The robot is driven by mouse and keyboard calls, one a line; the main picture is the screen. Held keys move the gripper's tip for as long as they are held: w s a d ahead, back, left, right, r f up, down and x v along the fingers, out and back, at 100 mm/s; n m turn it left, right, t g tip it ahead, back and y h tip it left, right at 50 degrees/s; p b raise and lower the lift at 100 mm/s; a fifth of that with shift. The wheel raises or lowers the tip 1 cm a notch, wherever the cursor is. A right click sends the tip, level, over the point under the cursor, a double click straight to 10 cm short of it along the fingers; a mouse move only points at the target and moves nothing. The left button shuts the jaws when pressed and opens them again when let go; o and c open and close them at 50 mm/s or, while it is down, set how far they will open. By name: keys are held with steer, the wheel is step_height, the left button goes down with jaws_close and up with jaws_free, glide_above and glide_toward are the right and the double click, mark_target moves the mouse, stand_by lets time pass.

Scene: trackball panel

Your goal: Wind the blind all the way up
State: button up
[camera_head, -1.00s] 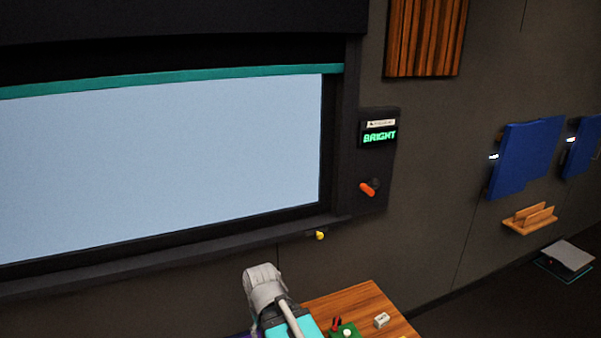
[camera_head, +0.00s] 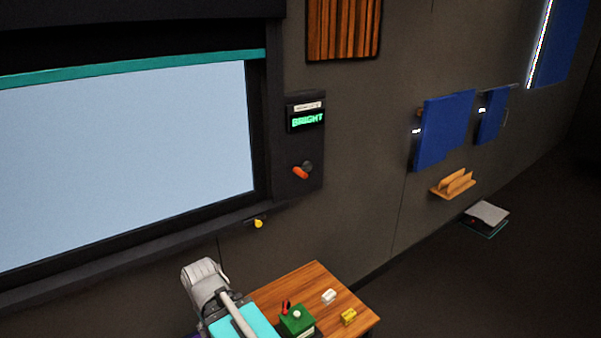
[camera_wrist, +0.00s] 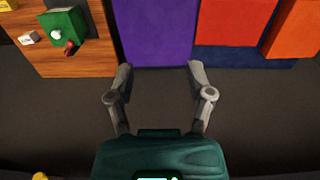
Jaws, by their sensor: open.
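The dark blind (camera_head: 120,48) hangs across the top of the bright window (camera_head: 120,150), with a teal bar (camera_head: 130,68) along its lower edge. An orange crank handle (camera_head: 300,173) sticks out from the dark wall panel (camera_head: 297,188) right of the window. Above it a green display (camera_head: 307,120) reads BRIGHT. My gripper (camera_wrist: 160,74) is open and empty in the wrist view, its fingers spread wide over dark floor. The crank does not show in the wrist view. In the head view my arm is low, below the sill, apart from the crank; the fingertips cannot be made out.
A yellow knob (camera_head: 258,223) sits at the sill's right end. Below stands a wooden table (camera_head: 290,280) with a green box (camera_head: 297,320), a white block (camera_head: 328,296) and a yellow block (camera_head: 348,317). Blue panels (camera_head: 443,130) and a wooden rack (camera_head: 453,184) are on the wall to the right.

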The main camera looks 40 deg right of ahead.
steer(key=w+d+r+t+h, duration=0.15)
steer(key=w+d+h, duration=0.25)
steer(key=w+d, duration=0.5)
steer(key=n+t+h+p, duration=0.1)
steer(key=n+t+h, duration=0.35)
steer(key=h, duration=0.85)
glide_toward(298, 174)
steer(key=a, duration=0.2)
steer(key=shift+s+a+r+m, duration=0.25)
steer(key=shift+s+m, duration=0.1)
steer(key=shift+s, duration=0.2)
steer(key=x, duration=1.3)
steer(key=shift+w+d+f, duration=0.25)
steer(key=shift+d, duration=0.1)
jaws_close()
